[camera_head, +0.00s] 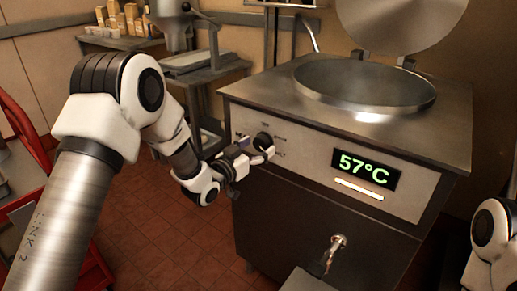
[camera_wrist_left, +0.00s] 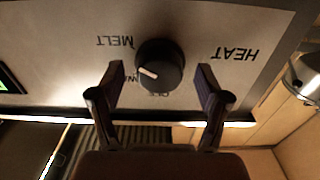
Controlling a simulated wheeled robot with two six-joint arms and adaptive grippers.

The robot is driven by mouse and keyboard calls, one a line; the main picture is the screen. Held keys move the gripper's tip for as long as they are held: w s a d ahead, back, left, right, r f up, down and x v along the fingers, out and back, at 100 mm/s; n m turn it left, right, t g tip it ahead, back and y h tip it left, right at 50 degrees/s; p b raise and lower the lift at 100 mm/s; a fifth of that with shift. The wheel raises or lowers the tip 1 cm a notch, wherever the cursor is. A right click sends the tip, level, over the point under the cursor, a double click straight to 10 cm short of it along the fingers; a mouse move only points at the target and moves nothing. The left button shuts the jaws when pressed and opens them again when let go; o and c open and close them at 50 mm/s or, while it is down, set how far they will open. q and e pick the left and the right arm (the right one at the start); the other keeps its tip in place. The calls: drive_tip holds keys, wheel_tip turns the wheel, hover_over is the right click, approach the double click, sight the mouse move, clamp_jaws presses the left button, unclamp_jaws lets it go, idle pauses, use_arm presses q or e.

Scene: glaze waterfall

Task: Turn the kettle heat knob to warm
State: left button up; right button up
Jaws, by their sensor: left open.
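The black round heat knob (camera_head: 263,141) is on the left of the kettle's front panel (camera_head: 318,150). In the left wrist view the knob (camera_wrist_left: 160,66) lies between the fingers of my left gripper (camera_wrist_left: 160,82), with a gap on each side. The gripper (camera_head: 257,151) is open in front of the panel. HEAT and MELT labels appear upside down there; another label below the knob is partly hidden.
The kettle's green display (camera_head: 366,169) reads 57°C. Its round lid (camera_head: 410,18) stands raised over the open pan (camera_head: 365,85). A tap (camera_head: 334,250) sticks out below the panel. A red cart (camera_head: 25,150) stands at the left, and a metal side table (camera_head: 195,75) behind.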

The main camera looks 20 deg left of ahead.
use_arm(q)
drive_tip(key=shift+w+d, duration=0.1)
drive_tip(key=shift+w, duration=0.3)
drive_tip(key=c, duration=1.2)
drive_tip(key=shift+o, duration=0.2)
drive_tip(key=n+p, duration=0.2)
drive_tip(key=n, duration=0.3)
drive_tip(key=shift+r+n, duration=0.15)
drive_tip(key=shift+n, duration=0.15)
drive_tip(key=n+p, duration=0.1)
drive_tip(key=n, duration=0.2)
drive_tip(key=shift+d+p, duration=0.1)
drive_tip(key=shift+p, duration=0.3)
drive_tip(key=shift+n+p, duration=0.45)
drive_tip(key=shift+n, duration=1.15)
